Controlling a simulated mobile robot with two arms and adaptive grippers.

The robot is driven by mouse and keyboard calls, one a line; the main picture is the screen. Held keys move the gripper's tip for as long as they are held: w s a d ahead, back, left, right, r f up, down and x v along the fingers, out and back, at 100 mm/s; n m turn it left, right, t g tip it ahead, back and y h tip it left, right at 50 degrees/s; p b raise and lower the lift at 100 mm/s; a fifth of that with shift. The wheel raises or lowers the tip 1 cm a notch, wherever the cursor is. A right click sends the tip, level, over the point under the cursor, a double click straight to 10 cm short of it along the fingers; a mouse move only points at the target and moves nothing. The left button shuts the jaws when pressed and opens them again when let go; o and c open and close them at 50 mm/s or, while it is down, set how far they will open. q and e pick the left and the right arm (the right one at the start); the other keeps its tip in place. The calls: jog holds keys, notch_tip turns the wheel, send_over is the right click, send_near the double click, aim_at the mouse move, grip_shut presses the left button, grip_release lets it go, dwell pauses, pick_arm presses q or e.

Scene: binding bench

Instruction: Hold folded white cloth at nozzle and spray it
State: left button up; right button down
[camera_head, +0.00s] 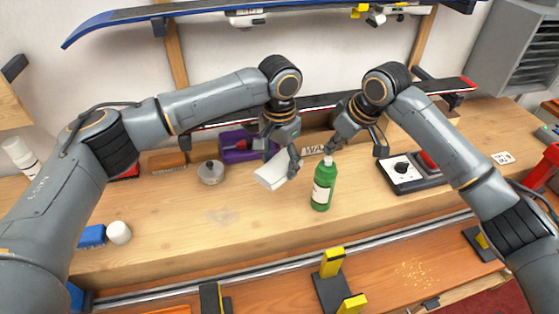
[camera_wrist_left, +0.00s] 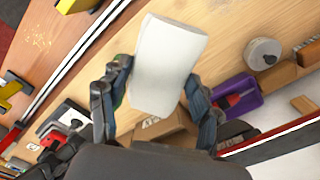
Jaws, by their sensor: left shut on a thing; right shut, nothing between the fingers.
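The folded white cloth (camera_head: 277,171) is held between the fingers of my left gripper (camera_head: 282,157), above the bench and just left of the bottle. In the left wrist view the cloth (camera_wrist_left: 168,65) stands out past the fingers of the same gripper (camera_wrist_left: 155,105). A green bottle (camera_head: 321,188) with a white label and a pale nozzle (camera_head: 327,160) stands upright on the bench. The cloth is apart from the nozzle. My right gripper (camera_head: 331,148) is shut and empty, its tip just above the nozzle; whether they touch I cannot tell.
The wooden bench (camera_head: 170,225) is clear in front. Behind are a round tin (camera_head: 210,172), a purple tray (camera_head: 237,146) and a WAX box (camera_head: 313,150). A device with a black knob (camera_head: 402,168) stands right. Blue block (camera_head: 92,236) and white cylinder (camera_head: 119,232) sit left; clamps (camera_head: 332,262) line the front.

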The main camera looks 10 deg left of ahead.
jog(key=shift+f, duration=0.15)
jog(key=shift+f, duration=0.75)
dwell(0.3)
jog(key=shift+r, duration=0.55)
jog(key=shift+f, duration=0.65)
dwell(0.4)
jog(key=shift+r, duration=0.6)
